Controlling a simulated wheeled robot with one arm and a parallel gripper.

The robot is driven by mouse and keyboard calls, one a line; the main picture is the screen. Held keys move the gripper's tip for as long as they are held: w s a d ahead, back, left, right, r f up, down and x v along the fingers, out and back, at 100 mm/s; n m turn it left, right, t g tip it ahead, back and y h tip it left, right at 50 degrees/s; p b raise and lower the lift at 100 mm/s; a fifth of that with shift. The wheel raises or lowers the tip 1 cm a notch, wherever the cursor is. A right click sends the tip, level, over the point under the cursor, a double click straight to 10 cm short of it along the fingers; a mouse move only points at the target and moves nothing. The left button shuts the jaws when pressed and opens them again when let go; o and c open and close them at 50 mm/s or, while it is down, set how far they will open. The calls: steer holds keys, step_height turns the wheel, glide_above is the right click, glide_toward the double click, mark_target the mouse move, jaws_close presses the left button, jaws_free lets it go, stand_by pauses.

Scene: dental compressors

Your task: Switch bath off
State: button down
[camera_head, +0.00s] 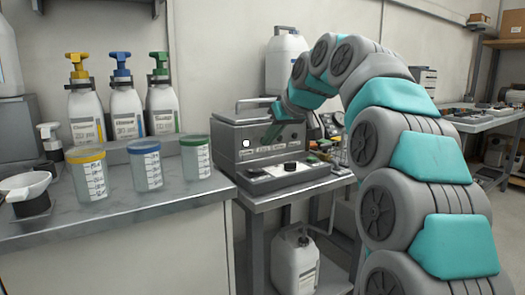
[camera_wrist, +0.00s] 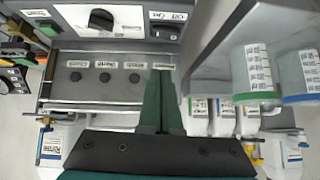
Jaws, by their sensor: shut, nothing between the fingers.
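The bath looks to be the grey box-shaped machine (camera_head: 232,135) with a lid handle, on the side bench in the head view. Its low front panel carries a dark knob on a white plate (camera_head: 290,167). A row of small dark buttons (camera_wrist: 105,77) with labels lies below. My gripper (camera_head: 270,136) is shut and empty, in front of the machine's face.
Cups with yellow (camera_head: 90,176), blue (camera_head: 147,166) and green (camera_head: 196,157) rims stand on the left counter (camera_head: 130,212), with pump bottles (camera_head: 122,110) behind. A white canister (camera_head: 295,262) sits under the bench. Small items stand right of the machine.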

steer(key=v, duration=0.5)
steer(key=s+d+f+m+g+h, duration=0.1)
steer(key=s+d+f+m+g, duration=0.1)
steer(key=s+f, duration=1)
steer(key=s+d+f+m+g+h, duration=0.2)
steer(key=s+d+f+g, duration=0.2)
steer(key=s+f, duration=0.9)
steer(key=s+d+f+m+g+h, duration=0.2)
steer(key=s+d+f, duration=0.6)
steer(key=s+f, duration=0.5)
steer(key=s+g, duration=0.1)
steer(key=s, duration=0.5)
steer(key=shift+s+f+m, duration=0.15)
steer(key=shift+s+m, duration=0.15)
steer(key=shift+s, duration=0.1)
